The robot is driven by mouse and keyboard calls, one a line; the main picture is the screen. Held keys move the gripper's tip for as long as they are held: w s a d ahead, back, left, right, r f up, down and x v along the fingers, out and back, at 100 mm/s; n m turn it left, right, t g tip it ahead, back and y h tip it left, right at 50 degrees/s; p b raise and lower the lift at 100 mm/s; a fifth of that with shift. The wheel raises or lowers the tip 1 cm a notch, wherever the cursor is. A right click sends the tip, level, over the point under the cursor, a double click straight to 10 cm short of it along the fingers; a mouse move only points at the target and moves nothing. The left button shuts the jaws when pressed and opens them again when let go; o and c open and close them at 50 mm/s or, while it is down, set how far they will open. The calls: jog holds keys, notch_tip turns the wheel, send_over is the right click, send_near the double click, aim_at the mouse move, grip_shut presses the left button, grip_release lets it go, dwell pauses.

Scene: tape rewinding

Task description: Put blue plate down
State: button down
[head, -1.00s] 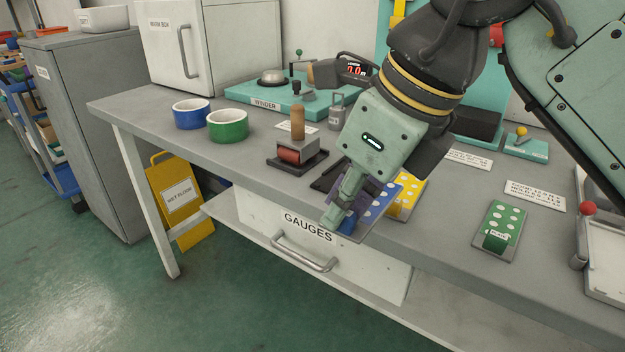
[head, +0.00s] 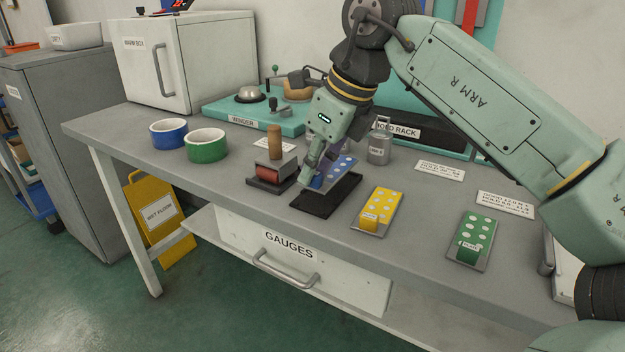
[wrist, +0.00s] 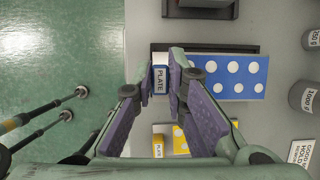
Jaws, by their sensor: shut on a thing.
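The blue plate (head: 341,168) has white dots and a blue end block labelled PLATE. My gripper (head: 311,181) is shut on this end block, its fingers on either side. In the wrist view the gripper (wrist: 172,84) grips the block at the left end of the blue plate (wrist: 230,77). The plate is over a black tray (head: 322,207) on the bench; the tray's dark edge (wrist: 205,47) shows beside it. I cannot tell whether the plate touches the tray. The fingers hide part of the block.
A yellow dotted plate (head: 378,208) and a green dotted plate (head: 473,236) lie to the right. A roller with a wooden handle (head: 273,168) stands close on the left, and a metal weight (head: 379,148) behind right. The winder (head: 245,117) is at the back.

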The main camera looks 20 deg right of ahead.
aim_at(312, 185)
jog(key=shift+w+f, duration=0.2)
jog(key=shift+f, duration=0.7)
jog(key=shift+w+f, duration=0.15)
jog(key=shift+f, duration=0.7)
jog(key=shift+f, duration=0.15)
jog(key=c, duration=1.6)
grip_release()
jog(key=shift+d+r+p, duration=0.1)
jog(key=shift+r+p, duration=0.2)
jog(key=shift+r, duration=0.05)
jog(key=p+v, duration=0.7)
jog(key=v, duration=0.4)
jog(key=shift+s+r+p, duration=0.15)
jog(key=shift+r+p, duration=0.1)
jog(key=shift+p, duration=0.1)
jog(key=shift+d+f, duration=0.1)
jog(key=shift+d, duration=0.05)
